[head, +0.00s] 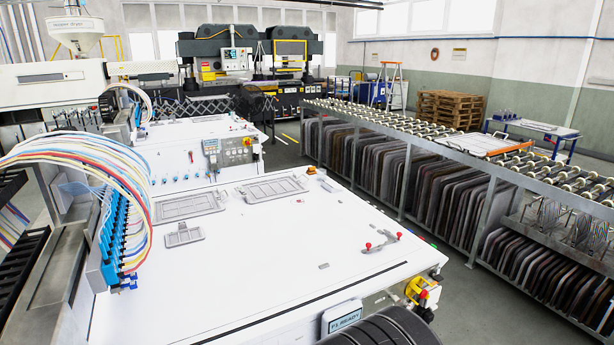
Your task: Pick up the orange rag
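A small orange item (311,170) sits at the far right corner of the large white machine table (290,235). It is too small to tell whether it is the rag or a fixed part. No other thing that looks clearly like an orange rag shows. My gripper is not in view. A dark rounded shape (378,330), which may be part of my arm, shows at the bottom edge.
Flat grey frames (275,188) and a red-knobbed handle (382,240) lie on the table. A hose-fed nozzle row (118,225) stands at left. A roller conveyor (420,130) with an orange-edged tray (490,145) runs at right. An aisle (400,215) lies between.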

